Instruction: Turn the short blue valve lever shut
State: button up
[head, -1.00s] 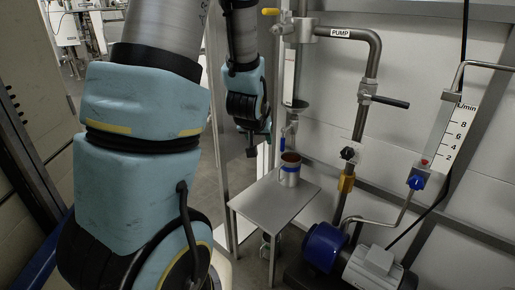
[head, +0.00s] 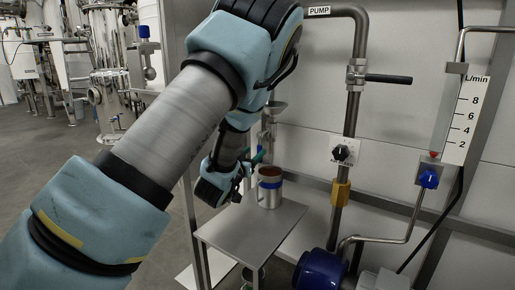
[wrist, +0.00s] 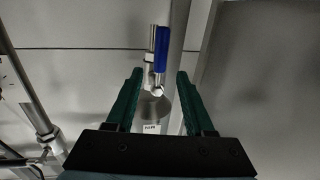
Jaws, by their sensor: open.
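The short blue valve lever (wrist: 161,48) points up in the wrist view, along a small metal valve with a bright rounded end. My gripper (wrist: 158,74) is open, with one green finger on each side of the valve. The lever lies between and a little beyond the fingertips, and I see no contact. In the head view my gripper (head: 257,157) is small and partly hidden by my wrist, close to the thin pipe under the funnel. I cannot make out the blue lever in the head view.
A metal mug (head: 270,188) with a blue band and brown contents stands on a small steel table (head: 240,240) below the gripper. A black-handled valve (head: 388,79), a black knob (head: 342,152), a blue knob (head: 428,179) and a blue pump (head: 319,271) are to the right.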

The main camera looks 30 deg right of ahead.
jog(key=x, duration=0.8)
jog(key=shift+b, duration=0.45)
jog(key=shift+w+d, duration=0.1)
jog(key=shift+d, duration=0.05)
grip_shut()
dwell(0.7)
